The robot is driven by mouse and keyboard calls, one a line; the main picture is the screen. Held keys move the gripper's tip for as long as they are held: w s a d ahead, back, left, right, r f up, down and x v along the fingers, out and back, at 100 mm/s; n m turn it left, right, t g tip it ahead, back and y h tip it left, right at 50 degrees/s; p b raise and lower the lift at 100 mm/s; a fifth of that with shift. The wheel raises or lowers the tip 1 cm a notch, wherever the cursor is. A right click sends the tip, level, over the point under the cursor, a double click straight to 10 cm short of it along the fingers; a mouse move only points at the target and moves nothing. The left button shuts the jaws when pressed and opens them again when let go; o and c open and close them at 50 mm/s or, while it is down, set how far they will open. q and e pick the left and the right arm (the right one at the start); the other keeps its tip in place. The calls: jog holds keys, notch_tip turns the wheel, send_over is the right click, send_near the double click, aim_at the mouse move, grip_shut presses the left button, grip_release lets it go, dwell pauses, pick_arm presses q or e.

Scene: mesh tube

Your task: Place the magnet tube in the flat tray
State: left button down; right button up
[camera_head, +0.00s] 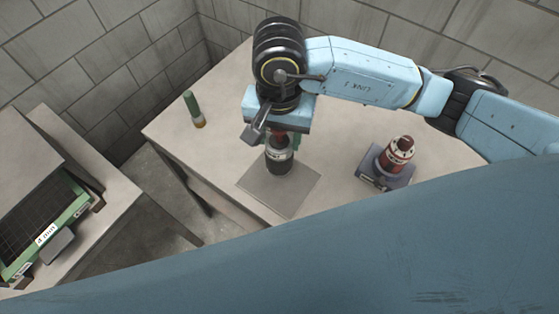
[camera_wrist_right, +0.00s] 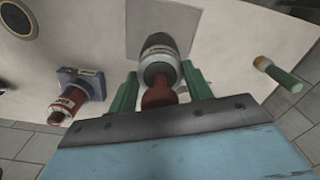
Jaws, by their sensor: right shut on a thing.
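My right gripper (camera_head: 283,137) is shut on the red top of a black cylinder with a white label band (camera_head: 279,160), which looks like the magnet tube. In the right wrist view the red neck (camera_wrist_right: 158,95) sits between the two green fingers (camera_wrist_right: 160,88). The cylinder is roughly upright, over the rear part of a thin grey square (camera_head: 295,194), which looks like the flat tray. The square also shows behind the cylinder in the right wrist view (camera_wrist_right: 145,18). I cannot tell whether the cylinder touches it. My left gripper is not in view.
A red-and-white device (camera_head: 398,150) stands in a blue-grey base (camera_head: 374,181) at right. A separate left table holds a green-framed mesh sieve (camera_head: 78,208). A gap separates the tables.

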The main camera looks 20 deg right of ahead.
jog(key=shift+f, duration=3.35)
jog(key=shift+f, duration=0.2)
jog(key=o, duration=1.5)
jog(key=shift+r, duration=0.1)
notch_tip(320, 180, up, 12)
jog(key=shift+r, duration=0.1)
